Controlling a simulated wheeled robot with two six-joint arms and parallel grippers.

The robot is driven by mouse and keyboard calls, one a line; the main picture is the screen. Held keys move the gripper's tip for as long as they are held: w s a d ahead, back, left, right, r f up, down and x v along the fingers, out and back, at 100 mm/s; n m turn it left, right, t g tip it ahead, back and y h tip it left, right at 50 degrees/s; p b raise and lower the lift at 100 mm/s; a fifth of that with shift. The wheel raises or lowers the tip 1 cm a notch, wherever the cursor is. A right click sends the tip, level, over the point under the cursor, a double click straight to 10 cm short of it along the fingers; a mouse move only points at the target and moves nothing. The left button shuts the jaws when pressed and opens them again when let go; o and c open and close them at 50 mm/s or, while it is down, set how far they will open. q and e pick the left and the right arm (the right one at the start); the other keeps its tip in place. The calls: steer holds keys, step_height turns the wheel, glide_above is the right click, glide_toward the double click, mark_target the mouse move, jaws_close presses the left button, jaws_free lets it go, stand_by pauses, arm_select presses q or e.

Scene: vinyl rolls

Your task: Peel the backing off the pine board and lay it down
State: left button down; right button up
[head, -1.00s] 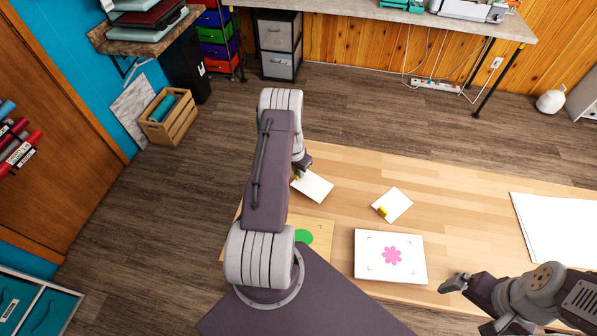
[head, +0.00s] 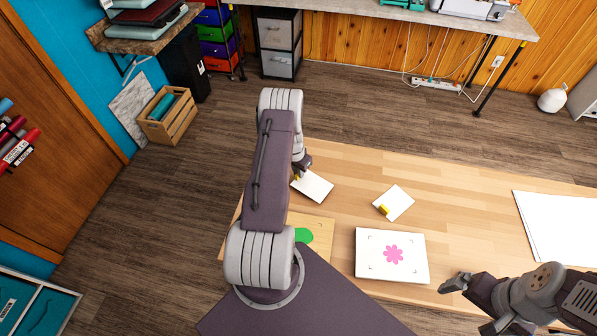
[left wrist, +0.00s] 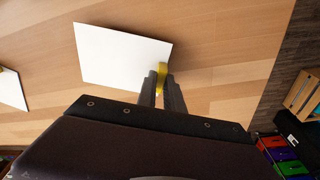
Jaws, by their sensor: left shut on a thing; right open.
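The pine board (head: 322,226) lies at the near left of the table with a green shape (head: 304,235) on it; my left arm hides part of it. A white backing sheet (head: 314,187) with a yellow tab lies beyond the board, and it also shows in the left wrist view (left wrist: 115,55). My left gripper (head: 300,172) is shut at the sheet's corner, on the yellow tab (left wrist: 163,72). The sheet looks flat, close to the table; I cannot tell if it touches. My right gripper (head: 447,287) is open and empty, right of a white board (head: 370,266).
The white board bears a pink flower (head: 393,254). Another white sheet (head: 398,198) with a yellow tab lies at the table's middle, and a large white sheet (head: 562,228) at the right. Bare wood table (head: 455,200) lies between them. A wooden crate (head: 172,122) stands on the floor.

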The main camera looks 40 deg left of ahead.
stand_by(0.3)
arm_select(q)
steer(key=shift+f+b, duration=0.65)
steer(key=shift+b, duration=0.1)
steer(key=shift+f+b, duration=0.15)
steer(key=shift+b, duration=0.15)
steer(key=c, duration=1.4)
jaws_free()
steer(key=o, duration=1.2)
